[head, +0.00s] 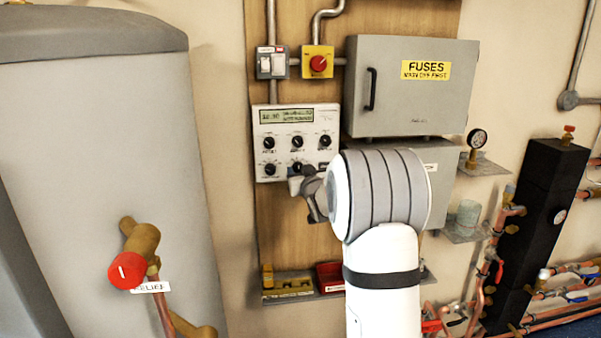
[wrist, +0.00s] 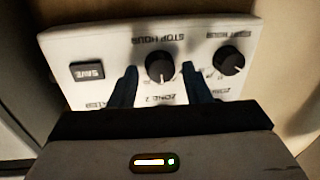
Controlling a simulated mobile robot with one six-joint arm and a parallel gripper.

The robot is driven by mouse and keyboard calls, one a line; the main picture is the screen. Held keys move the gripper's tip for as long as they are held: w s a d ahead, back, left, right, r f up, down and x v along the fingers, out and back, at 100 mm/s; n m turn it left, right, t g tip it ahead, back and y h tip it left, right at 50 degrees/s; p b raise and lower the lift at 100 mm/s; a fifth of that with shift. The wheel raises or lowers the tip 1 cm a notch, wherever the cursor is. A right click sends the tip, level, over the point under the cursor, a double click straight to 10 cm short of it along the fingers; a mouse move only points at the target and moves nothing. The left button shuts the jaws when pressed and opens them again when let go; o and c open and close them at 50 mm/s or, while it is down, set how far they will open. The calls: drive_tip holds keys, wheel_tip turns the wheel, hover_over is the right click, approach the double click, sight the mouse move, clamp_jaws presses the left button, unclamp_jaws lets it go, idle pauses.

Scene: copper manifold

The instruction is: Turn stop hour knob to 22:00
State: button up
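The stop hour knob (wrist: 160,66) is a round black dial on a white control panel (wrist: 110,45). In the wrist view its label reads upside down, and a small pale mark shows at its lower edge. My gripper (wrist: 160,75) is open, with one dark finger on each side of the knob. Gaps show between the fingers and the knob, and nothing is held. In the head view the panel (head: 259,156) hangs on a wooden board. The stop hour knob (head: 297,166) shows in its lower row, just above my gripper (head: 297,182). The display text (head: 286,116) is too small to read surely.
The start hour knob (wrist: 229,61) and the save button (wrist: 87,72) flank the stop hour knob. A grey fuse box (head: 400,105) is right of the panel. A red rotary switch (head: 318,64) is above. A tank with a red relief valve (head: 127,270) stands left.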

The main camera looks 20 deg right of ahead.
drive_tip(key=c, duration=0.8)
drive_tip(key=shift+f+m+b, duration=0.15)
drive_tip(key=shift+m+b, duration=0.15)
drive_tip(key=shift+b, duration=0.1)
drive_tip(key=shift+f+m+b, duration=0.1)
drive_tip(key=shift+m+b, duration=0.8)
drive_tip(key=shift+b, duration=0.05)
drive_tip(key=shift+m+t+b, duration=0.4)
drive_tip(key=shift+m+b, duration=0.8)
drive_tip(key=shift+m, duration=0.6)
drive_tip(key=shift+d, duration=0.1)
drive_tip(key=o, duration=1)
